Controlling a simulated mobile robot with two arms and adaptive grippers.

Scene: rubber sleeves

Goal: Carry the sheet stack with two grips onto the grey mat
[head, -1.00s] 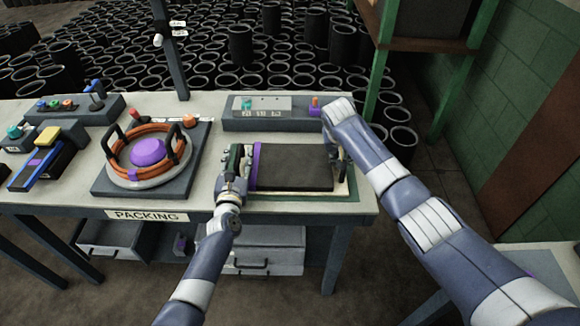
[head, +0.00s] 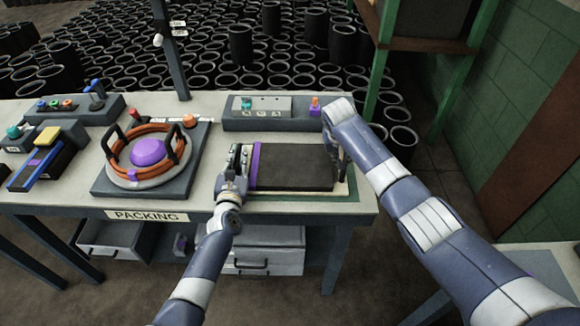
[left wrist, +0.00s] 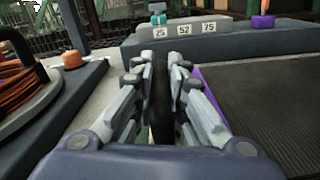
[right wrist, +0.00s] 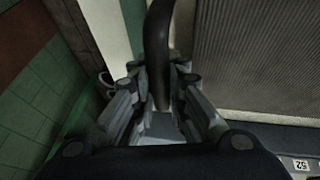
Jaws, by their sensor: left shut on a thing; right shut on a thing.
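The sheet stack (head: 290,168) is a dark, ribbed slab with a purple strip along its left side. It lies level on a pale board at the right end of the bench, and also shows in the left wrist view (left wrist: 270,90) and right wrist view (right wrist: 260,55). My left gripper (left wrist: 161,85) is shut on a dark upright handle at the stack's left side. My right gripper (right wrist: 158,95) is shut on a black curved handle (right wrist: 158,35) at its right side. The fingertips are partly hidden in the head view.
A dark square base (head: 107,190) with an orange-ringed purple dome (head: 149,152) stands left of the stack. A grey block with number labels (head: 230,124) stands behind it. A green-edged area (head: 350,198) borders the stack's front and right. Pale bench shows between base and stack.

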